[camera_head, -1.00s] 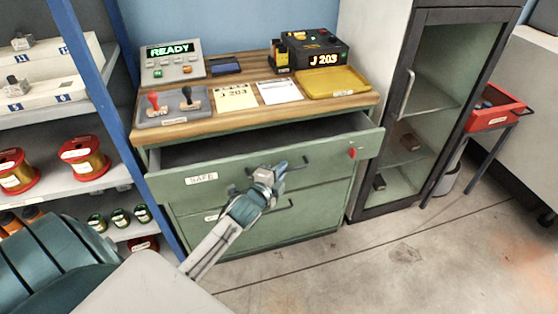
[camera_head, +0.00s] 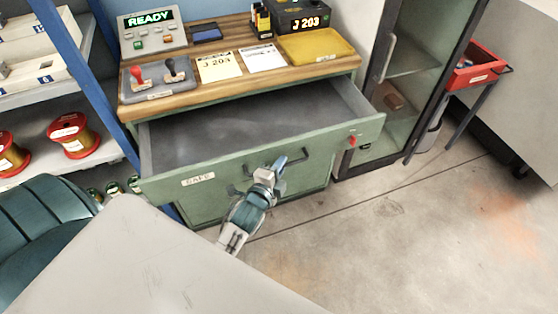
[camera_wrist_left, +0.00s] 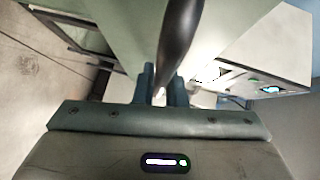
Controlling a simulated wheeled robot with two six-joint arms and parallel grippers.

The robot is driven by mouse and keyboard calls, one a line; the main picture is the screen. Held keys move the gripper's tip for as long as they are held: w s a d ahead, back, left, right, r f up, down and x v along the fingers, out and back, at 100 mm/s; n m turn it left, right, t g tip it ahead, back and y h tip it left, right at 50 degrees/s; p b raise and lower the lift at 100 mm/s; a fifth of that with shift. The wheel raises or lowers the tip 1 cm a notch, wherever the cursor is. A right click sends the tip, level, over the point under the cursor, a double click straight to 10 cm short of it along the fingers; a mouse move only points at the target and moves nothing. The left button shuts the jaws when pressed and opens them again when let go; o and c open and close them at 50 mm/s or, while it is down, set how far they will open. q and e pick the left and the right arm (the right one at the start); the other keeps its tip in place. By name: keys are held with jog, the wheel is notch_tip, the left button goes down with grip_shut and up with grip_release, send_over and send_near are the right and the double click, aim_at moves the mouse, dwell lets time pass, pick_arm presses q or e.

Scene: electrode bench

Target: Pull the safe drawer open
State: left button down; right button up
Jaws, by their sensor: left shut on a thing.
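The safe drawer (camera_head: 325,139) is the top drawer of a green wooden-topped cabinet and has a white SAFE label (camera_head: 198,179) on its front. It stands well out from the cabinet, and its grey inside shows and looks empty. My left gripper (camera_head: 272,172) is at the middle of the drawer front, shut on the dark bar handle (camera_head: 292,166). In the left wrist view the dark handle (camera_wrist_left: 181,40) runs between the two fingers (camera_wrist_left: 161,85). The gripper hides part of the handle. My right gripper is not in view.
The cabinet top holds a READY panel (camera_head: 151,33), two stamps on a grey pad, papers and a yellow tray (camera_head: 315,46). A blue-framed shelf with red spools (camera_head: 72,135) stands left. A glass-door cabinet (camera_head: 410,75) stands right. The floor at the right is open.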

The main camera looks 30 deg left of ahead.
pick_arm(q)
jog(key=c, duration=1.5)
grip_release()
